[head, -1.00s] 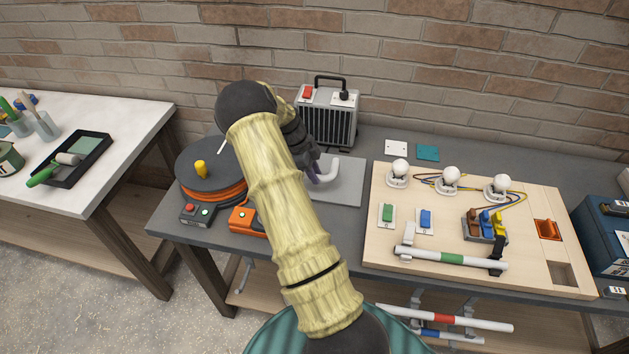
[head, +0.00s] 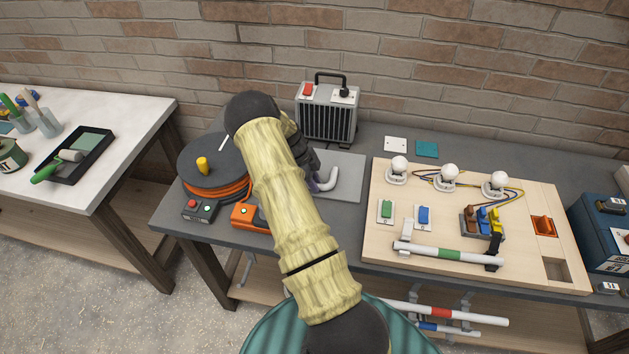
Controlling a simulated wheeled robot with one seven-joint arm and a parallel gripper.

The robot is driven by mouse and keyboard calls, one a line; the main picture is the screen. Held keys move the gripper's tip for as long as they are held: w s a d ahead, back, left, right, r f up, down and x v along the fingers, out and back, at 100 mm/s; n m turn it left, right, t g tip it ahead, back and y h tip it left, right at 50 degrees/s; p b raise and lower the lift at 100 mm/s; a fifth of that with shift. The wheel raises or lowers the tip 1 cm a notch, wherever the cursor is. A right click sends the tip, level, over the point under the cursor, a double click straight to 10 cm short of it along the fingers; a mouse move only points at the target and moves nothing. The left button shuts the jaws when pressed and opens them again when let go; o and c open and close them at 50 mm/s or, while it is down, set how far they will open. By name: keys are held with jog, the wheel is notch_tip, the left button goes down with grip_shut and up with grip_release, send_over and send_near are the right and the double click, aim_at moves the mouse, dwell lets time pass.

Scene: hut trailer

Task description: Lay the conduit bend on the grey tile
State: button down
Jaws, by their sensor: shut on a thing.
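The conduit bend (head: 331,180) is a pale, curved piece of pipe. It shows just to the right of my gripper (head: 314,182), over the grey tile (head: 350,165). My gripper is shut on the bend, and the arm hides most of the fingers and one end of the bend. The tile lies flat on the dark bench, in front of the heater. Its left part is hidden behind my arm. I cannot tell whether the bend touches the tile.
A grey heater (head: 327,110) stands behind the tile. A cable reel (head: 213,165) and an orange box (head: 248,216) are on the left. A wooden board (head: 375,240) with bulbs, switches and a green-banded tube is close on the right.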

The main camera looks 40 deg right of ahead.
jog(key=shift+f, duration=0.1)
jog(key=shift+f, duration=0.15)
jog(key=c, duration=1.3)
grip_release()
jog(key=shift+o, duration=0.2)
jog(key=shift+r, duration=0.25)
jog(key=b+v, duration=0.4)
jog(key=v, duration=0.8)
